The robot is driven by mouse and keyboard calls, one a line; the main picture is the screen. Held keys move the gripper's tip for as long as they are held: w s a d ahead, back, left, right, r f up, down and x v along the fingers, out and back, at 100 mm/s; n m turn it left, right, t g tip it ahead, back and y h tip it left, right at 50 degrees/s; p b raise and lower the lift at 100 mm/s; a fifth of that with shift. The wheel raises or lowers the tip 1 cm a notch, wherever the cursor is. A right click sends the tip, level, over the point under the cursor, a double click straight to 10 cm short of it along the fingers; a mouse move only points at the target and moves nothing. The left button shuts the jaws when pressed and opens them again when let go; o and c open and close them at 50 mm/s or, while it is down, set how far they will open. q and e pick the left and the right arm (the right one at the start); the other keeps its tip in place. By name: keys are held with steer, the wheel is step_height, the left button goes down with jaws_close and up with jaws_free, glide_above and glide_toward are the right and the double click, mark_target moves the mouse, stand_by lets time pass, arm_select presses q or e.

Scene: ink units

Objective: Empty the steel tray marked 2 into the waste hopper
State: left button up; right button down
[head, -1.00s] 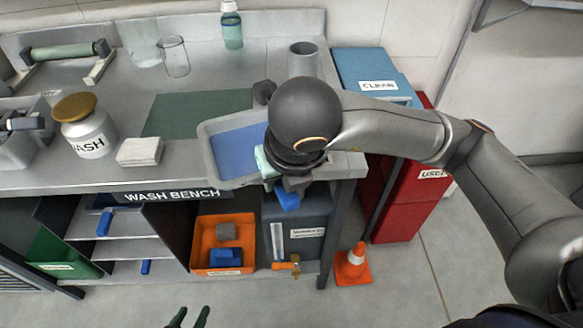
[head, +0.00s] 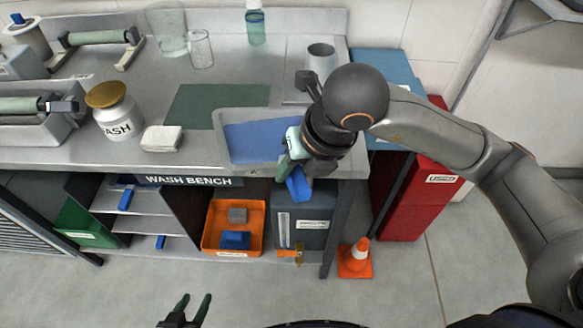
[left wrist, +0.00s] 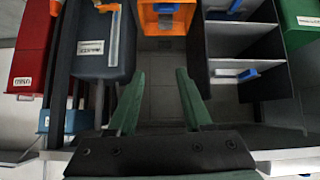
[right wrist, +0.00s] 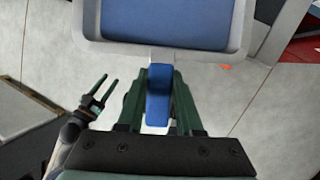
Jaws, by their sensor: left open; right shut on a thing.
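A light grey steel tray (head: 220,148) with a blue inside shows at the front right of the wash bench in the head view. Its rim fills the top of the right wrist view (right wrist: 88,20), with floor tiles behind it. No 2 is visible on it. My right gripper (right wrist: 158,85) is shut on the tray's blue handle (right wrist: 158,100); in the head view the gripper (head: 294,165) is partly hidden by my wrist. My left gripper (head: 190,306) is open and empty, low in front of the bench. No hopper label is legible; a dark grey labelled bin (head: 288,212) stands under the bench.
An orange bin (head: 208,240) with grey and blue blocks and shelves (head: 105,200) are under the bench (head: 60,155). A cone (head: 356,262) and red bin (head: 412,200) stand right. A wash jar (head: 118,118) and grey cup (head: 321,60) are on top. Floor in front is clear.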

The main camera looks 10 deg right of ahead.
steer(key=shift+w+d+r+g+y+p, duration=0.15)
steer(key=shift+d+r+y+p, duration=0.2)
steer(key=shift+r, duration=0.3)
steer(key=shift+w+d+r+g+y+p, duration=0.15)
steer(key=shift+r+y+p, duration=0.25)
steer(key=shift+r, duration=0.2)
arm_select(q)
steer(key=shift+s+a+r+b, duration=0.2)
steer(key=shift+s+r+b, duration=0.1)
steer(key=shift+b, duration=0.15)
arm_select(e)
steer(key=w+d+r+m+g+y, duration=0.1)
steer(key=w+d+r+g+y, duration=0.1)
steer(key=d+r+y, duration=0.4)
steer(key=shift+w+d+m+y, duration=0.25)
steer(key=shift+d+m+y, duration=0.1)
steer(key=shift+m+y, duration=0.1)
steer(key=shift+r, duration=0.1)
arm_select(q)
steer(key=shift+a, duration=0.15)
arm_select(e)
steer(key=shift+d, duration=0.1)
stand_by(0.6)
